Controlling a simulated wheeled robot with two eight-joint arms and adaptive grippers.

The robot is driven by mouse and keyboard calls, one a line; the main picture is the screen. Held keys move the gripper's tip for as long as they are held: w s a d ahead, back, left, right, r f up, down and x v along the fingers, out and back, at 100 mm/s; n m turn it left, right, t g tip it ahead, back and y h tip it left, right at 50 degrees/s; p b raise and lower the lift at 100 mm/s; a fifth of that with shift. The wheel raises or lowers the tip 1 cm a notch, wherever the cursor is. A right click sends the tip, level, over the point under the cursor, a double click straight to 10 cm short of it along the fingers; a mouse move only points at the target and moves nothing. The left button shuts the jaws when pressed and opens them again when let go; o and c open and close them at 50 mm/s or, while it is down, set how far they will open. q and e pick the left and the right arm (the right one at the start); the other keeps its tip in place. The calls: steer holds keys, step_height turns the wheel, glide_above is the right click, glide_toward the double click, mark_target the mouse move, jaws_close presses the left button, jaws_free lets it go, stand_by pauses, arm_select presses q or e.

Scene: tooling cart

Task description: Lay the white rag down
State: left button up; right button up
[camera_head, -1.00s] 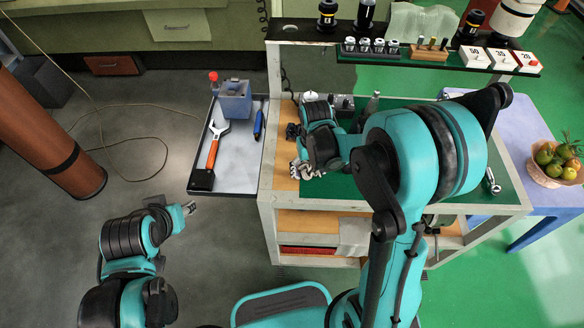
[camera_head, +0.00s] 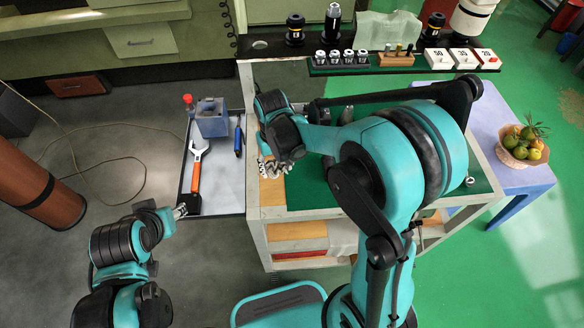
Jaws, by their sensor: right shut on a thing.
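The white rag (camera_head: 273,168) shows as a small crumpled whitish patch with dark marks at the left edge of the cart's work surface. My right gripper (camera_head: 266,158) is shut on it, reaching down from above; my wrist hides most of the gripper and part of the rag. I cannot tell whether the rag touches the surface. My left gripper (camera_head: 183,210) is empty, near the front left corner of the side tray; its opening is too small to judge.
The side tray (camera_head: 222,185) holds an orange-handled wrench (camera_head: 197,170), a blue-grey block (camera_head: 212,118) and a blue tool (camera_head: 238,140). Tool holders (camera_head: 342,60) line the back shelf. A fruit basket (camera_head: 523,150) stands on the table at right. Green mat (camera_head: 310,185) is partly bare.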

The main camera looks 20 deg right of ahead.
mark_target(278, 184)
steer(key=shift+a+r, duration=0.1)
steer(key=shift+r, duration=0.2)
steer(key=shift+s+f, duration=0.1)
steer(key=shift+s, duration=0.1)
steer(key=shift+f+b, duration=0.3)
steer(key=shift+b, duration=0.1)
step_height(278, 184, down, 6)
steer(key=b, duration=0.4)
steer(key=shift+f+b, duration=0.2)
steer(key=shift+b, duration=0.2)
steer(key=shift+s+f, duration=0.1)
steer(key=shift+f, duration=0.15)
